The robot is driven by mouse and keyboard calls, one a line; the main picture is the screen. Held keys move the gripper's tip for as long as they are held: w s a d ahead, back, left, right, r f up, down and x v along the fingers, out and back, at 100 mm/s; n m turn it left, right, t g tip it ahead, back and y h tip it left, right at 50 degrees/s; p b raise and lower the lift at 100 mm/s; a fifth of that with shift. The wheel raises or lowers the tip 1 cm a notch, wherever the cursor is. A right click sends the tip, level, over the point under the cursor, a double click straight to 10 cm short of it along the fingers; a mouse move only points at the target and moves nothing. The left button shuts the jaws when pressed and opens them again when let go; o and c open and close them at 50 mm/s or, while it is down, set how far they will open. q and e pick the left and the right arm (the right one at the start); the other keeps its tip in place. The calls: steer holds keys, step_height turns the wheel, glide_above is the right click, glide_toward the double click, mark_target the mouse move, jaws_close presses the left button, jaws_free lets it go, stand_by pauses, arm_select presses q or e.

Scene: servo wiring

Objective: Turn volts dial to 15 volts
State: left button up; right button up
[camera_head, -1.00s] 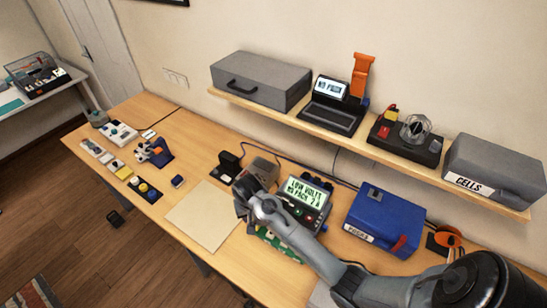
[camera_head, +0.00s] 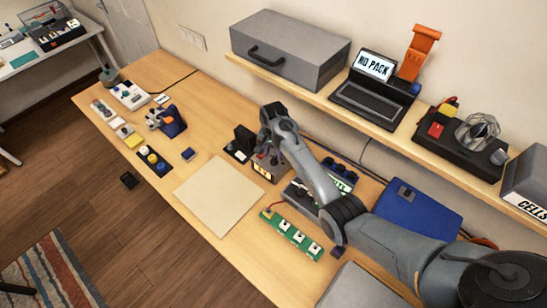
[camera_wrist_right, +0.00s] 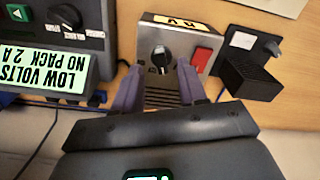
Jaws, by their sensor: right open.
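A small grey box (camera_head: 264,172) with a yellow label strip stands mid-table in the head view, partly hidden by my right gripper (camera_head: 266,152). In the right wrist view the box (camera_wrist_right: 150,27) shows upside down. A round dark dial (camera_wrist_right: 160,57) with a pale pointer mark sits on its face, and a red switch (camera_wrist_right: 201,60) is beside it. I cannot read the dial's setting. My right gripper (camera_wrist_right: 162,73) is open, its two fingers on either side of the dial, apparently not closed on it. My left gripper is out of view.
A charger with a "LOW VOLTS NO PACK" screen (camera_wrist_right: 48,70) stands beside the box. A black block (camera_wrist_right: 252,75) is on its other side. A green board (camera_head: 291,236) and a beige mat (camera_head: 219,195) lie in front. A shelf (camera_head: 377,132) overhangs the back.

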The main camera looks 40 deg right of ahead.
mark_target(273, 160)
steer(key=shift+f, duration=2.15)
steer(key=shift+c, duration=0.4)
jaws_close()
